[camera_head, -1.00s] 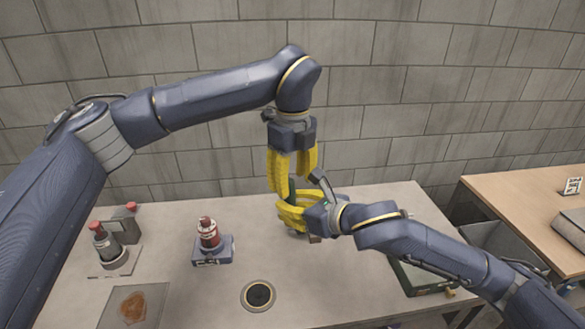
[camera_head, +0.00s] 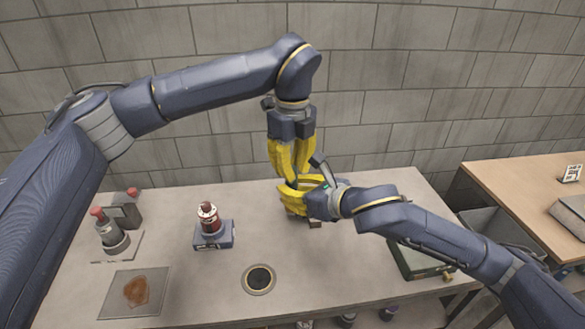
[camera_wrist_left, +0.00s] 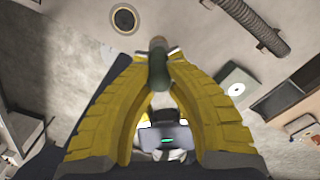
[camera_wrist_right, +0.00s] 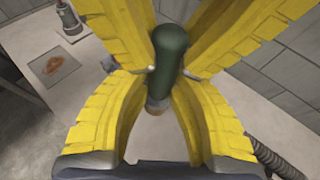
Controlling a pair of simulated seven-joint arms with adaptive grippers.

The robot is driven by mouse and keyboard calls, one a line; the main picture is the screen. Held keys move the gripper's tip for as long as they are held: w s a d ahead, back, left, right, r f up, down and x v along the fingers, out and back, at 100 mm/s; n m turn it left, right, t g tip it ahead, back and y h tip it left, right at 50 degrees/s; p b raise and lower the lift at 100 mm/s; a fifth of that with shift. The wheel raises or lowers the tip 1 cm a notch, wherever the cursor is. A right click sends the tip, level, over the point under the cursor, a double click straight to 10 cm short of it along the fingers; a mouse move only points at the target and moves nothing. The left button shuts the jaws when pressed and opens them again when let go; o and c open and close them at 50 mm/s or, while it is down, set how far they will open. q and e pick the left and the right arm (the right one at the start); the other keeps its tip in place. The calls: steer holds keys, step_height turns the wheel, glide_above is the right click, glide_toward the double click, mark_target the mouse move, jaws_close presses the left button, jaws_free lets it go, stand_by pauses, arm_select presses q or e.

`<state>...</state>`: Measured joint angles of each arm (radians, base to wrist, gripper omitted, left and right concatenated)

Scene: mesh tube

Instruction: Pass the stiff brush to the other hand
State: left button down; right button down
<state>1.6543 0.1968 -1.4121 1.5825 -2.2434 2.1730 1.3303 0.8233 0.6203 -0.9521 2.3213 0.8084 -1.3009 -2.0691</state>
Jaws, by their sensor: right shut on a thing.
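The stiff brush shows as a dark green handle with a brownish end, upright between the two grippers in the right wrist view (camera_wrist_right: 168,52) and the left wrist view (camera_wrist_left: 157,72). My right gripper (camera_head: 297,197) is shut on it, with its yellow fingers on both sides. My left gripper (camera_head: 292,183) points down from above, its yellow fingers flanking the same handle close in. I cannot tell whether they press on it. In the head view the fingers hide most of the brush.
The grey table holds a red-capped bottle on a blue stand (camera_head: 213,234), a round inset (camera_head: 259,279), a stained plate (camera_head: 136,293) and a green case (camera_head: 422,258). A ribbed tube (camera_wrist_left: 252,24) shows in the left wrist view. A wooden table (camera_head: 525,195) stands at right.

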steer(key=shift+s+a, duration=0.1)
steer(key=shift+a, duration=0.05)
steer(key=c, duration=1.1)
jaws_free()
steer(key=shift+c, duration=0.2)
